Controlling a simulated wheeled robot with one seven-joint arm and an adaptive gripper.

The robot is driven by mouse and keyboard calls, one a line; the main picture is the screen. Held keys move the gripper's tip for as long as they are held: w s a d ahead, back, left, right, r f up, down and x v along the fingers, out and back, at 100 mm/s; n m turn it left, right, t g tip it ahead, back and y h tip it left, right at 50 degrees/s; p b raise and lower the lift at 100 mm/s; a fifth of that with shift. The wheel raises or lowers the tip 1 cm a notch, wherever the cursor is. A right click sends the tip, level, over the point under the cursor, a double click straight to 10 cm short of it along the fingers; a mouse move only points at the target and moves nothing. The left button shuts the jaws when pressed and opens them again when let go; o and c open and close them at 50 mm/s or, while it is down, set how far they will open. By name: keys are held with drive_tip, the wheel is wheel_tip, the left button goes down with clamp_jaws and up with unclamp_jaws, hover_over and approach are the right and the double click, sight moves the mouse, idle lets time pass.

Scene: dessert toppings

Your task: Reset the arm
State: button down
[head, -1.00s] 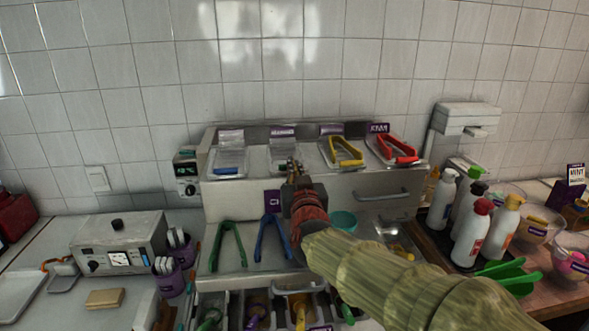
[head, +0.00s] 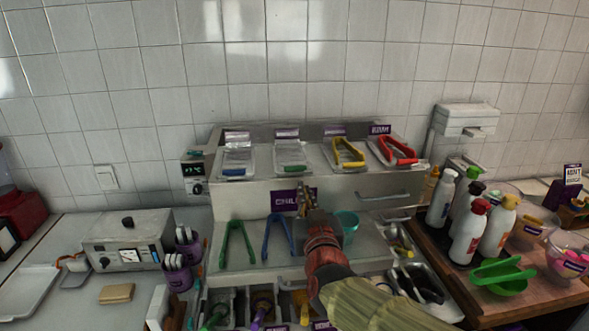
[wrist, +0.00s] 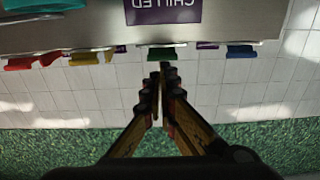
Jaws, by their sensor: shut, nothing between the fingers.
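My gripper (head: 306,193) is in the middle of the head view, raised in front of the two-tier topping station (head: 255,197). Its fingers point up toward the upper shelf. In the wrist view my gripper (wrist: 160,85) shows its two fingers close together at the tips, with nothing held between them. The purple CHILLED sign (wrist: 163,10) appears upside down at the top of the wrist view, beyond the fingertips. My gripper covers part of that sign in the head view.
Yellow tongs (head: 348,153) and red tongs (head: 397,150) lie on the upper shelf. Green tongs (head: 238,243), blue tongs (head: 278,238) and a teal cup (head: 348,226) are on the lower shelf. Several bottles (head: 468,232) stand at right. A machine (head: 128,240) stands at left.

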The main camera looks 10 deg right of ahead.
drive_tip(key=s+d+f+g, duration=0.3)
drive_tip(key=s+f+g, duration=0.1)
drive_tip(key=s, duration=0.6)
drive_tip(key=s+d+f+g, duration=0.2)
drive_tip(key=s+f+g, duration=0.2)
drive_tip(key=s, duration=0.6)
drive_tip(key=s+d+f+g, duration=0.3)
drive_tip(key=s+f+g, duration=0.1)
drive_tip(key=s, duration=0.6)
drive_tip(key=shift+d+f, duration=0.3)
drive_tip(key=shift+f, duration=0.55)
